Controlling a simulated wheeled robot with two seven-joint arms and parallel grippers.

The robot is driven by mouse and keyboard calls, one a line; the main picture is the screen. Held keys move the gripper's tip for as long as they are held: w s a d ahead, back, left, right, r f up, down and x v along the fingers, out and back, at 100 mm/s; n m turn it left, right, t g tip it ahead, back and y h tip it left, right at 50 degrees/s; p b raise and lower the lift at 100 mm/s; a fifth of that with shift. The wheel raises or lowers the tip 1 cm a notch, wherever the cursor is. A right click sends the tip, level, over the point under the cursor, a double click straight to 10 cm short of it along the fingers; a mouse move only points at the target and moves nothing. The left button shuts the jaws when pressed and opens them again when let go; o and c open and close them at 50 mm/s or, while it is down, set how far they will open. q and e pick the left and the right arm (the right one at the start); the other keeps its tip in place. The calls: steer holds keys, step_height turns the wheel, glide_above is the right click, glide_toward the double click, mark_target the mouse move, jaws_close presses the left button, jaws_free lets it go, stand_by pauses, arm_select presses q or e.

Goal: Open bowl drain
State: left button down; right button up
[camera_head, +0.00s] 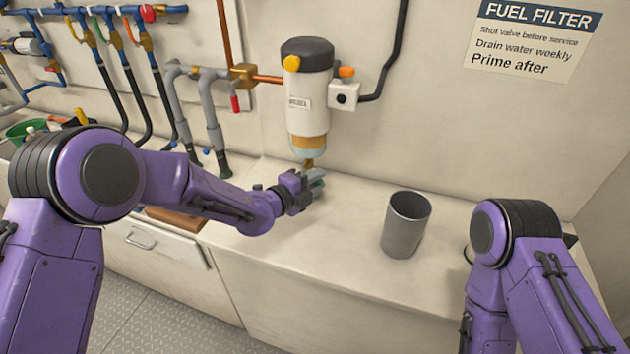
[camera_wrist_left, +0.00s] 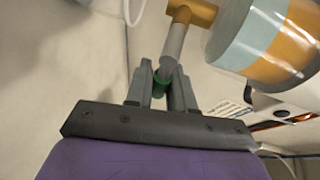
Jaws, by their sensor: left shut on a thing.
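The fuel filter (camera_head: 307,105) is a white cylinder with a dark cap, mounted on the back wall. Its amber bowl (camera_head: 308,145) is at the bottom, and the bowl also shows large in the left wrist view (camera_wrist_left: 275,40). A brass drain fitting (camera_head: 308,163) hangs under the bowl. In the left wrist view a grey drain stem (camera_wrist_left: 174,48) runs from this brass fitting (camera_wrist_left: 195,12) to a green-tipped end. My left gripper (camera_head: 314,183) is just below the bowl, its fingers shut on the drain stem's end. My right gripper is out of view.
A grey open cup (camera_head: 405,224) stands on the white counter (camera_head: 345,235), right of the filter and not under it. Pipes and hoses (camera_head: 120,75) with coloured valves line the wall at left. The counter between filter and cup is clear.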

arm_select(q)
steer(key=shift+n+h+b, duration=0.3)
steer(key=shift+n+b, duration=0.1)
steer(key=shift+b, duration=0.4)
steer(key=shift+a+r+n+t+h+b, duration=0.1)
steer(key=shift+r+n+t+h+b, duration=0.25)
steer(key=shift+n+b, duration=0.75)
steer(key=n+b, duration=0.1)
steer(key=r+h+b, duration=0.1)
steer(key=b, duration=0.1)
steer(key=shift+a+n+t, duration=0.15)
steer(key=shift+n+t, duration=0.2)
steer(key=shift+n, duration=0.05)
steer(key=shift+w+a+r+n+b, duration=0.1)
steer(key=shift+r+n+b, duration=0.15)
steer(key=shift+n+b, duration=0.25)
steer(key=c, duration=1.1)
jaws_free()
steer(key=shift+c, duration=0.2)
steer(key=shift+o, duration=0.3)
steer(key=shift+r, duration=0.1)
steer(key=shift+r+t, duration=0.1)
steer(key=shift+t, duration=0.3)
